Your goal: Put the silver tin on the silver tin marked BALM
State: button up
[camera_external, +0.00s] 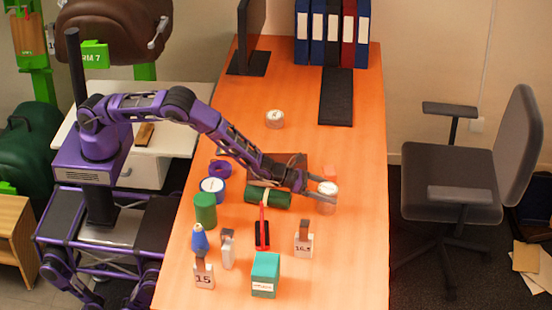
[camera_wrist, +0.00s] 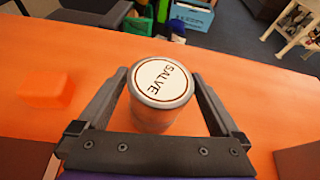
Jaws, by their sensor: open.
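A silver tin (camera_external: 327,199) with a white lid stands upright toward the right side of the orange table. In the wrist view the silver tin (camera_wrist: 154,117) has a lid reading SALVE. My gripper (camera_external: 326,188) is open, with its fingers on either side of this tin; in the wrist view the gripper (camera_wrist: 160,78) shows a finger left and right of it. I cannot tell whether either finger touches it. Another silver tin (camera_external: 275,119) with a white lid stands farther back on the table; its lettering is too small to read.
An orange block (camera_wrist: 47,90) lies beside the tin. A green cylinder (camera_external: 268,197) lies under my forearm.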

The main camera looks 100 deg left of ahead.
jog(key=shift+r, duration=0.2)
jog(key=v, duration=1.2)
jog(key=shift+p, duration=0.45)
jog(key=shift+a, duration=0.1)
